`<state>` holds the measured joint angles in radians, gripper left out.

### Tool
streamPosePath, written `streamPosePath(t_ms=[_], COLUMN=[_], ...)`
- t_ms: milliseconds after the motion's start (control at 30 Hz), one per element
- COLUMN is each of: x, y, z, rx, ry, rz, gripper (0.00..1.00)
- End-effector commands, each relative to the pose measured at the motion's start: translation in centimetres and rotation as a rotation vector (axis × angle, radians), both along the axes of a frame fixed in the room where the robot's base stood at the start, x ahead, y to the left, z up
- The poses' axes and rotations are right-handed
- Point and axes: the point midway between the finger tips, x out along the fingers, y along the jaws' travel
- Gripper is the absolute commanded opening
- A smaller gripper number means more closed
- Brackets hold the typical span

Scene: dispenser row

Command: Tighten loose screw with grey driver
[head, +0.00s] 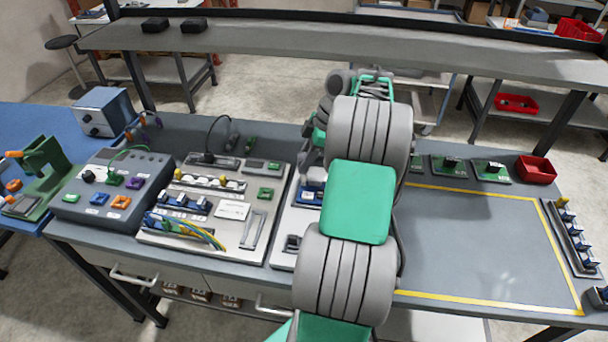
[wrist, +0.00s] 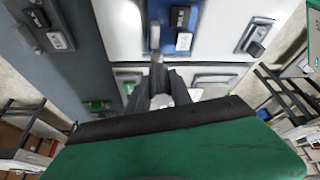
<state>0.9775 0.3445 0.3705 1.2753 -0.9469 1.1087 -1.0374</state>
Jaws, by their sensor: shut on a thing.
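In the wrist view my gripper (wrist: 158,75) is shut on a slim grey tool that I take to be the grey driver (wrist: 154,38). Its light shaft reaches past the fingertips, beside a blue module (wrist: 184,28) on a white panel (wrist: 120,22). I cannot tell whether its tip touches anything. The loose screw cannot be made out in either view. In the head view my arm hides the gripper and the driver; part of a blue module (head: 311,196) shows on the panel just left of my arm.
Left of my arm stand a board with coloured wires (head: 230,208) and a grey box with coloured buttons (head: 112,186). On the right, a yellow-taped area (head: 470,240) is mostly bare. A red bin (head: 537,169) and a strip of blue-black parts (head: 572,238) border it. A raised shelf (head: 290,39) spans the back.

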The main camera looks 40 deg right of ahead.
Motion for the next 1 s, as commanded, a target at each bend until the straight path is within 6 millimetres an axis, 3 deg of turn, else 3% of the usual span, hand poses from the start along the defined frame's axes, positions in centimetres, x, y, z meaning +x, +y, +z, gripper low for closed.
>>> streamPosePath(t_ms=[1000], x=[0.08], y=[-0.34], z=[-0.72], rx=[0.008], ry=[-0.007], rz=[0.215], gripper=[0.00])
